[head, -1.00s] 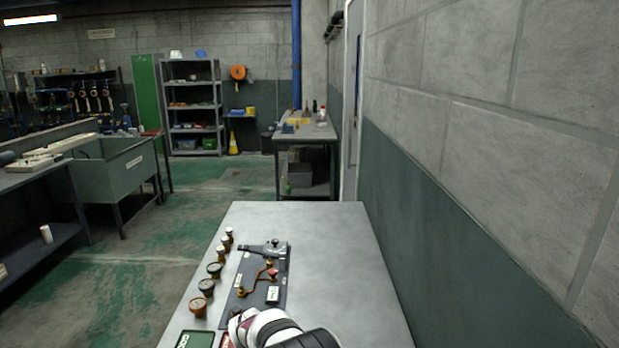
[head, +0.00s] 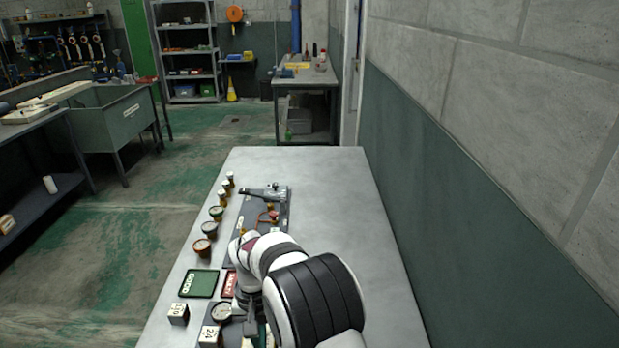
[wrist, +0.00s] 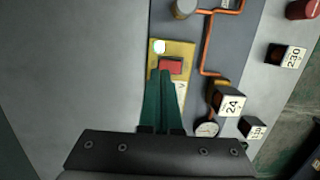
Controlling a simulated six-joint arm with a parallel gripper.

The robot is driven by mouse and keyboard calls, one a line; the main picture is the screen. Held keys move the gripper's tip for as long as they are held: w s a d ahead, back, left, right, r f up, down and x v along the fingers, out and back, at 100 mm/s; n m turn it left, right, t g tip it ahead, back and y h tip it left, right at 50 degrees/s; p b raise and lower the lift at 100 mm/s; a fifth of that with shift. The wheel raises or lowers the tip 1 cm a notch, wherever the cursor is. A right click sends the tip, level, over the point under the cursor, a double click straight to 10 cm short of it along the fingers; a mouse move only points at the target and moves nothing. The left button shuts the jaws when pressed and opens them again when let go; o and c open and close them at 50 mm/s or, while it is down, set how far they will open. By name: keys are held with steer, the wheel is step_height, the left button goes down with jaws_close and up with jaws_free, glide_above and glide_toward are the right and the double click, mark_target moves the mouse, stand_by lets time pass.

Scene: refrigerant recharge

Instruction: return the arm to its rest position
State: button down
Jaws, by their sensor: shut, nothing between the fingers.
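My gripper (wrist: 160,75) shows in the wrist view as two dark green fingers closed together, with nothing between them. The fingertips appear over or beside a yellow plate (wrist: 182,50) with a red block or button (wrist: 171,66) on it; I cannot tell whether they touch. In the head view my white and black arm comes in from the bottom and hides part of the board, and the fingers are mostly hidden.
The grey bench (head: 335,215) is clear on its right, beside the wall. A green tray (head: 199,284), a red tray (head: 229,284), several round-topped pots (head: 216,213), a gauge (head: 221,312), a block marked 24 (head: 209,336) and another numbered block (head: 178,313) stand at its left.

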steer(key=s+d+r+m, duration=0.2)
steer(key=s+d+r, duration=0.75)
steer(key=r, duration=0.35)
steer(key=s+d+m+y, duration=0.1)
steer(key=s+d, duration=0.2)
steer(key=s, duration=0.5)
steer(key=s+d+m+t, duration=0.1)
steer(key=s+d, duration=0.3)
steer(key=s, duration=0.4)
steer(key=shift+s+r+m+t+y, duration=0.3)
steer(key=shift+m+y, duration=0.1)
steer(key=shift+m, duration=0.4)
